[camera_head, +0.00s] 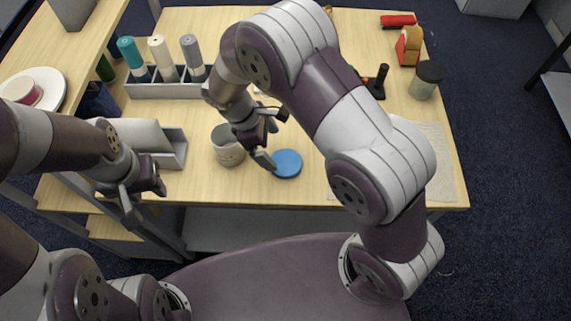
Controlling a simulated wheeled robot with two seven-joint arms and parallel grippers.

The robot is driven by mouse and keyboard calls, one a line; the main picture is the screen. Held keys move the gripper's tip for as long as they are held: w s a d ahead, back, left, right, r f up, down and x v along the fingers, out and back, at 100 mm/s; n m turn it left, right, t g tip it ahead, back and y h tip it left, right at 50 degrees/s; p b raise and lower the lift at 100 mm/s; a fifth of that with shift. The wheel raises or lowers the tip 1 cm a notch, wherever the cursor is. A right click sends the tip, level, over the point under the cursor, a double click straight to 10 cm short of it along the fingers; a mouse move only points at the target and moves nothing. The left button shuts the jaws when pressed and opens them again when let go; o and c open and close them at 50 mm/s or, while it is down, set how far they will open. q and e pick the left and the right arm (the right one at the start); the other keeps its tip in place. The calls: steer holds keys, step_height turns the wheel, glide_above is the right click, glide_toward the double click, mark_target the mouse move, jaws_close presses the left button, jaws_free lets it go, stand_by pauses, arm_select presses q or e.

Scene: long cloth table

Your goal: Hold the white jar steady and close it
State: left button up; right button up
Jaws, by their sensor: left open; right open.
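The white jar (229,152) stands upright near the front middle of the table, with its open rim showing and no lid on it. A round blue lid (287,164) lies flat on the table just right of the jar. My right gripper (271,137) is open and empty above the table, between the jar and the lid. Its lower finger overlaps the lid's left edge in the picture; I cannot tell whether they touch. My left gripper (143,193) is open and empty, left of the jar, over the table's front edge.
My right arm hides the table's middle.

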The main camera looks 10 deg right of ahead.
mark_target(284, 162)
steer(key=shift+s+d+f, duration=0.1)
steer(key=shift+d+f, duration=0.1)
steer(key=shift+f, duration=0.3)
steer(key=shift+d+f, duration=0.25)
steer(key=shift+f, duration=0.15)
steer(key=p+x, duration=0.1)
steer(key=x, duration=0.4)
steer(key=shift+s+a+f, duration=0.1)
steer(key=c, duration=0.8)
